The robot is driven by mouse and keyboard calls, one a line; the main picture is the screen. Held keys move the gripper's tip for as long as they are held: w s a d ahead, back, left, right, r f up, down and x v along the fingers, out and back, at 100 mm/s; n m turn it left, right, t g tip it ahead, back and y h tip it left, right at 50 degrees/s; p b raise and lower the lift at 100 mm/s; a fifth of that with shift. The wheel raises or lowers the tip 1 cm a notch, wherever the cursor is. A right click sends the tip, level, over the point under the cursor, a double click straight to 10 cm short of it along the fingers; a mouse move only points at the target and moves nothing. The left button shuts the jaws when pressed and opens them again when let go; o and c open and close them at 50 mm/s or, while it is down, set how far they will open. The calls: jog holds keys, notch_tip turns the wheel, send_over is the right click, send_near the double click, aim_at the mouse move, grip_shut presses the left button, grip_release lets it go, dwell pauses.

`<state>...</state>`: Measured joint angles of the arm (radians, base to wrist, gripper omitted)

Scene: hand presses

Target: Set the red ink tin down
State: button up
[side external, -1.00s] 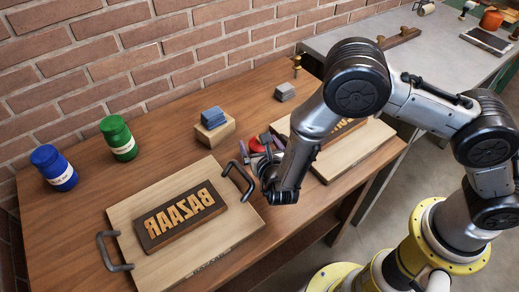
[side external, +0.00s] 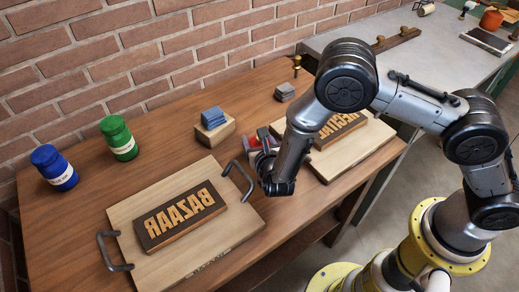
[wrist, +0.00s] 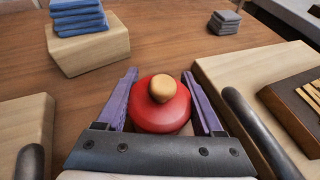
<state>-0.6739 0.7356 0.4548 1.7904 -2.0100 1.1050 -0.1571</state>
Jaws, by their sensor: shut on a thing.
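The red ink tin (wrist: 161,106) is round and red with a pale wooden knob on top. In the wrist view it sits between the purple fingers of my gripper (wrist: 160,92), which is shut on it. In the side view my gripper (side external: 262,142) is over the wooden table, in the gap between the two printing boards. There the tin is mostly hidden, with only a little red showing. I cannot tell whether its base touches the table.
The left board (side external: 130,215) with metal handles carries a BAZAAR block (side external: 180,215). The right board (side external: 365,150) carries another letter block (side external: 340,130). Behind are a wooden block with blue cloths (side external: 213,117), a grey stack (side external: 285,91), a green tin (side external: 118,138) and a blue tin (side external: 54,167).

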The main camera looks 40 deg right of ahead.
grip_shut()
jog(key=shift+r, duration=0.1)
